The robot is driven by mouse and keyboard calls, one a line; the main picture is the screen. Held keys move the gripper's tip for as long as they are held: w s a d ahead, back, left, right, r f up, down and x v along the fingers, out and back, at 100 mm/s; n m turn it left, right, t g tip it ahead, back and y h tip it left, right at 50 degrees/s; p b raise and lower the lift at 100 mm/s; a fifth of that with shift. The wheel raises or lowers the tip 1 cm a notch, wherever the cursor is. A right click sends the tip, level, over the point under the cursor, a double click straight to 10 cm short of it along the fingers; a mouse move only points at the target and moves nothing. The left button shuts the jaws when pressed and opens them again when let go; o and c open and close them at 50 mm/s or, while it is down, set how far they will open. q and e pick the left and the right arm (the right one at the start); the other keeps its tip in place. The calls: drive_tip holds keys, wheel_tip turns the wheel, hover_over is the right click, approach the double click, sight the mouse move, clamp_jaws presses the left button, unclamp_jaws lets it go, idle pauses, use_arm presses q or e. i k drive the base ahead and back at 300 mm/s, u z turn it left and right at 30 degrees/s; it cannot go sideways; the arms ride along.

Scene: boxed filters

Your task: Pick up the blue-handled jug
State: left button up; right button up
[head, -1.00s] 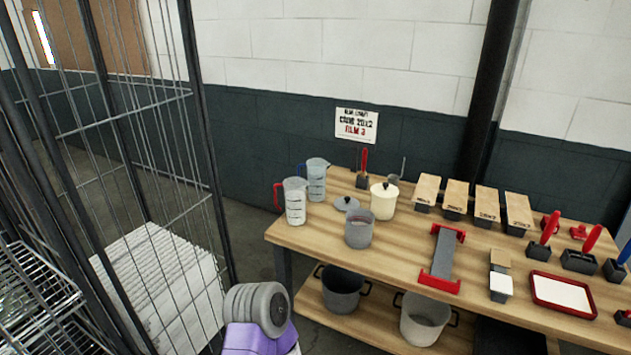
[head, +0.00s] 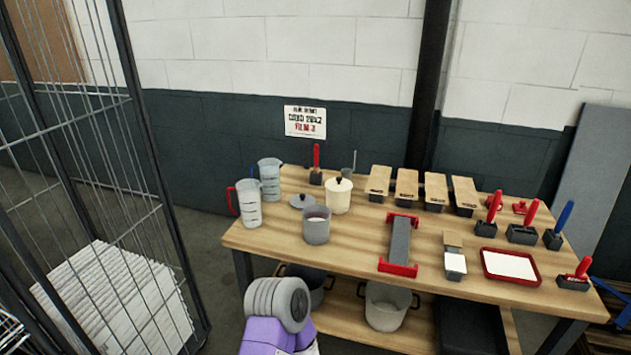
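The blue-handled jug (head: 270,182) is a clear, pale blue measuring jug. It stands upright at the back left corner of the wooden table (head: 350,248). Its handle side is at the left, and only a little of the handle shows. A similar jug with a red handle (head: 249,206) stands just in front and to the left of it, close beside it. Part of one of my arms, grey and purple, shows at the bottom, in front of the table. Neither of my grippers is in view.
A wire cage (head: 148,130) with stacked white sheets (head: 115,300) stands left of the table. A grey pot (head: 317,226), a loose grey lid (head: 302,201) and a cream lidded pot (head: 339,196) stand right of the jugs. Floor shows between cage and table.

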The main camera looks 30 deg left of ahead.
sight(265, 181)
drive_tip(key=z, duration=1.15)
drive_tip(key=i, duration=1.15)
drive_tip(key=u, duration=2.55)
